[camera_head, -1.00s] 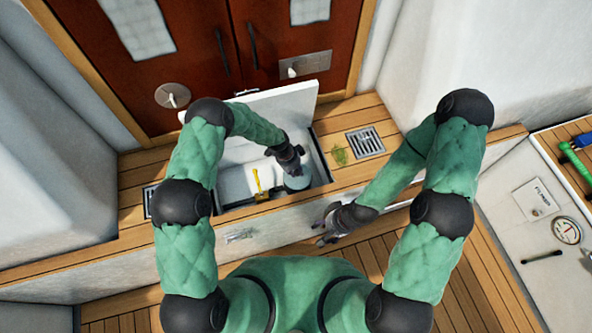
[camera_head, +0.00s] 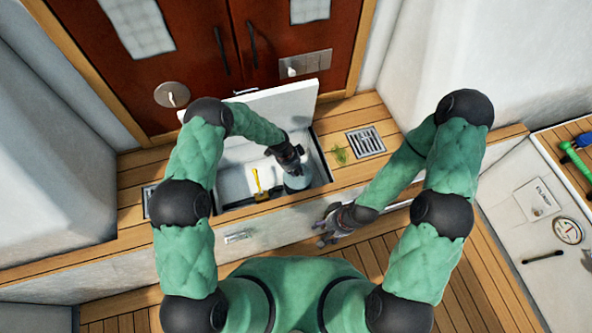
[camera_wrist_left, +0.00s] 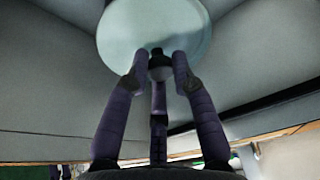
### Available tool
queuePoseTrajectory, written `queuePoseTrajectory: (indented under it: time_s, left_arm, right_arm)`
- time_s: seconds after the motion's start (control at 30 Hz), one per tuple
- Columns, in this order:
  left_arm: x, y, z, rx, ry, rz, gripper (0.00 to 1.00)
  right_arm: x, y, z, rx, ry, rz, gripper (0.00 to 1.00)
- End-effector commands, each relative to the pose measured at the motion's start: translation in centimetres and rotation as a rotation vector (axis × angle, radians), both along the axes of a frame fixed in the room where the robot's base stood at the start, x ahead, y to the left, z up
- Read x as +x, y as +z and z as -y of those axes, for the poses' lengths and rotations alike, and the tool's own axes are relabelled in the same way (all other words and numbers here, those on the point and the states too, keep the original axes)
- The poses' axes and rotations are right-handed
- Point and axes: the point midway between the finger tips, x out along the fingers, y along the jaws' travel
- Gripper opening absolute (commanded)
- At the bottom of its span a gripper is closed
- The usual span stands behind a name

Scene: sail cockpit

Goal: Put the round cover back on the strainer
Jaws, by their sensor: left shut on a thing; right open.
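The round cover (camera_wrist_left: 150,25) is a pale blue-grey disc with a dark knob. It fills the top of the left wrist view, and its edge shows inside the open locker in the head view (camera_head: 297,184). My left gripper (camera_wrist_left: 160,78) is shut on the cover's knob, low in the right part of the locker (camera_head: 291,163). The strainer is hidden under the cover and gripper, and I cannot tell whether the cover touches it. My right gripper (camera_head: 322,232) is open and empty in front of the bench's front face.
The white locker lid (camera_head: 290,100) stands open behind the opening. A yellow handle (camera_head: 257,182) on a dark pipe is left of the cover. Green weed (camera_head: 339,155) and a metal grate (camera_head: 366,142) lie on the wooden deck to the right.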

Motion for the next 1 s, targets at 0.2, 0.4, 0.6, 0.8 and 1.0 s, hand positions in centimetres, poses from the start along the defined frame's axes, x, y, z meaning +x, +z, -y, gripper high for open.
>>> queuePoseTrajectory:
  time_s: [0.2,0.4,0.6,0.8,1.0]
  left_arm:
    - [0.02,0.04,0.01,0.0,0.0,0.0,0.0]
    - [0.02,0.04,0.0,0.0,0.0,0.0,0.53]
    - [0.01,0.03,0.0,0.0,0.0,0.0,0.53]
    - [-0.01,0.02,0.0,0.0,0.0,0.0,0.77]
    - [0.0,0.02,-0.01,0.0,0.0,0.0,0.77]
  right_arm:
    - [0.0,0.03,0.0,0.0,0.0,0.0,0.64]
    - [0.0,0.03,0.0,0.0,0.0,0.0,0.64]
    - [0.0,0.02,0.0,0.0,0.0,0.0,0.64]
    - [0.0,0.02,0.0,0.0,0.0,0.0,0.64]
    - [0.0,0.02,0.0,0.0,0.0,0.0,0.64]
